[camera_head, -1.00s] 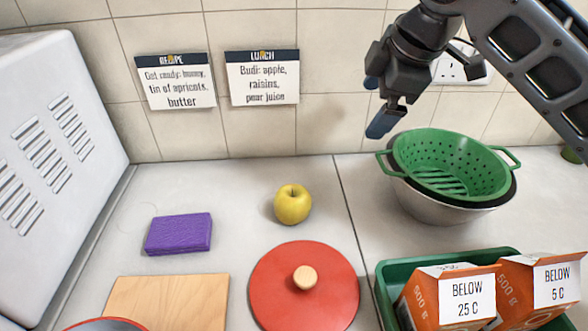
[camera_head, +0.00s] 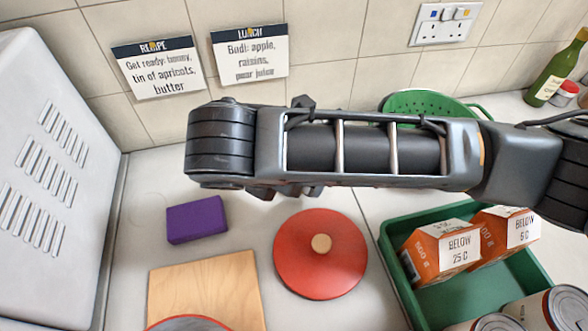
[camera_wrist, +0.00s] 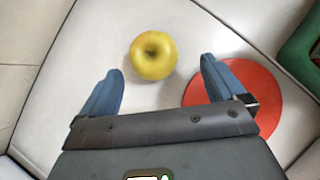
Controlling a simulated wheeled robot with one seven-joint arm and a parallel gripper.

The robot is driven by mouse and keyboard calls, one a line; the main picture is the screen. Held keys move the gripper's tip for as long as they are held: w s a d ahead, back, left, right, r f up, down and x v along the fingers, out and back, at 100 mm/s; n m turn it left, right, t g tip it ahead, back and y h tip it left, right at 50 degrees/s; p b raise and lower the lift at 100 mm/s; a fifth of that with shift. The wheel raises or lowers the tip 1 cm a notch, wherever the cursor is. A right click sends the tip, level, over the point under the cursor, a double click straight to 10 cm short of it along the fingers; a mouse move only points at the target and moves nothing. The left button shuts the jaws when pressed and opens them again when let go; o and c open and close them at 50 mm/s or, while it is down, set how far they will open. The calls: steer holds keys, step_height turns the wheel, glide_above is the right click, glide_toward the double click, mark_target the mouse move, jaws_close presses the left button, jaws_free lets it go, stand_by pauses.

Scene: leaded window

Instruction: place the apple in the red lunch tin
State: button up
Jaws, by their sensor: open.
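The yellow apple (camera_wrist: 153,56) stands on the light worktop in the wrist view; in the head view my arm hides it. My gripper (camera_wrist: 161,65) is open, its blue fingers on either side below the apple in the picture, with nothing between them held. In the head view my arm covers most of the gripper. No thing is plainly a red lunch tin. A round red-rimmed thing (camera_head: 190,322) is cut off at the bottom edge of the head view, and I cannot tell what it is.
A red lid with a wooden knob (camera_head: 320,265) lies right of a wooden board (camera_head: 205,285). A purple block (camera_head: 196,219) lies behind the board. A green tray (camera_head: 405,285) with orange cartons (camera_head: 432,258) and tins is at right. A green colander (camera_head: 410,103) stands behind my arm.

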steer(key=x, duration=0.2)
steer(key=p+x, duration=0.1)
steer(key=x, duration=0.2)
steer(key=shift+w+a+f, duration=0.15)
steer(key=shift+w, duration=0.35)
steer(key=shift+c, duration=0.2)
steer(key=c, duration=1.2)
